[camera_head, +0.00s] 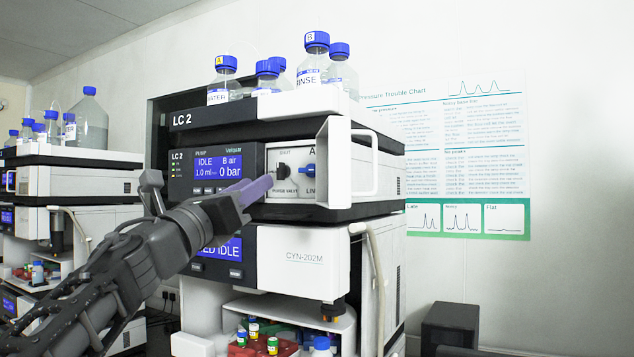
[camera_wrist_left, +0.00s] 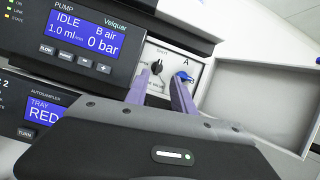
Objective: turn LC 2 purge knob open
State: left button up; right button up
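The LC 2 stack (camera_head: 215,118) stands in the middle of the head view. The purge knob (camera_head: 283,172) is small and black on its white valve panel, marked SHUT above and PURGE VALVE below. It also shows in the left wrist view (camera_wrist_left: 157,66), just beyond and between my fingertips. A blue line knob (camera_head: 307,170) sits right of it, partly behind a finger in the wrist view. My left gripper (camera_head: 268,183) reaches in from the left with purple fingers, open with a gap between them (camera_wrist_left: 159,76). I cannot tell whether they touch the knob. My right gripper is not in view.
A white door (camera_head: 328,165) stands swung open right of the valve panel. The pump display (camera_head: 218,168) reads IDLE, B air, 0 bar. Blue-capped bottles (camera_head: 316,62) stand on top. Vials (camera_head: 272,345) sit below. Another stack (camera_head: 70,180) is at left.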

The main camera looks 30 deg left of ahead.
aim_at(278, 171)
pick_arm(q)
jog(key=shift+s+f+m, duration=0.1)
jog(key=shift+s+m, duration=0.05)
jog(key=shift+m, duration=0.65)
jog(key=shift+a, duration=0.1)
jog(key=p+x, duration=0.3)
jog(key=x, duration=0.4)
jog(key=shift+w+p, duration=0.3)
jog(key=shift+w, duration=0.15)
